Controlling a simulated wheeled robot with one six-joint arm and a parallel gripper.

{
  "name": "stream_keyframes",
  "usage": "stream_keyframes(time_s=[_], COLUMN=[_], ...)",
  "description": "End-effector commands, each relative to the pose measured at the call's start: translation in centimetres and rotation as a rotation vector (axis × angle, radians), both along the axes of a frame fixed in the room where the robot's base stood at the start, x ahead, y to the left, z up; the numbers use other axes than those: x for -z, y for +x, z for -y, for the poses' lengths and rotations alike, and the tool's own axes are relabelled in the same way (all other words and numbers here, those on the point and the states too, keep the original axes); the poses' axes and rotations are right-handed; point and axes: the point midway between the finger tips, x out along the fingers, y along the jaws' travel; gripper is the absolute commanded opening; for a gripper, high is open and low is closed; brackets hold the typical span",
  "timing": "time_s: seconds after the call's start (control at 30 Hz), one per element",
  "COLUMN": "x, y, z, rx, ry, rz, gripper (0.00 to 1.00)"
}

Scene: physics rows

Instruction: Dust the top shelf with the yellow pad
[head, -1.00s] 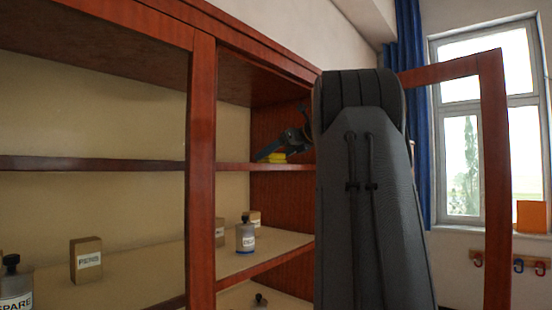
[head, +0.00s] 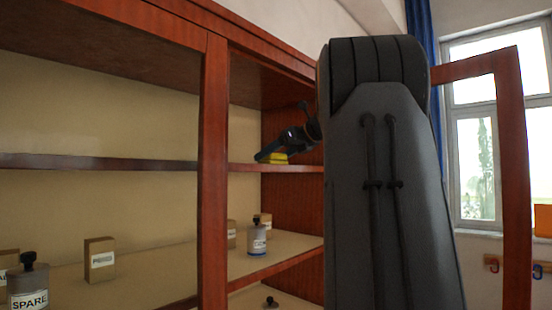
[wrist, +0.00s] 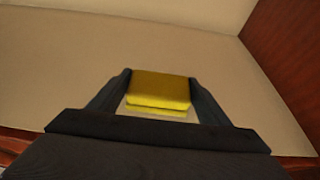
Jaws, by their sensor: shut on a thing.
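The yellow pad (wrist: 160,88) is held between the two fingers of my gripper (wrist: 160,95) in the wrist view, just above or touching the pale shelf surface; I cannot tell which. In the head view the yellow pad (head: 275,158) shows at the right end of the top shelf (head: 100,163), with my gripper (head: 272,157) shut on it. The top shelf (wrist: 70,65) fills most of the wrist view and looks bare there. My dark arm hides part of the cabinet's right side in the head view.
A red-brown upright (head: 213,180) divides the cabinet front. An open door frame (head: 512,180) stands at the right. The shelf below holds a SPARE bottle (head: 28,285), a box (head: 100,260) and a grey bottle (head: 257,238). The cabinet's side wall (wrist: 285,60) borders the shelf at right.

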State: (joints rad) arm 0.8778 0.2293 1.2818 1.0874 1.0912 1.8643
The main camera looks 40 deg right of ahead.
Motion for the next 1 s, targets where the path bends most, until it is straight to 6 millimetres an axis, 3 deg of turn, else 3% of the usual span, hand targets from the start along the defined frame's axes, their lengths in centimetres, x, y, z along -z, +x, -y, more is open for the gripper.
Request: stream_keyframes(time_s=[0.3, 0.63, 1.0], x=[0.1, 0.2, 0.5], y=[-0.3, -0.4, -0.8], z=[-2.4, -3.4, -6.4], rx=[0.0, -0.002, -0.004], ry=[-0.001, 0.0, 0.001], rz=[0.0, 0.0, -0.003], gripper=[0.46, 0.46, 0.46])
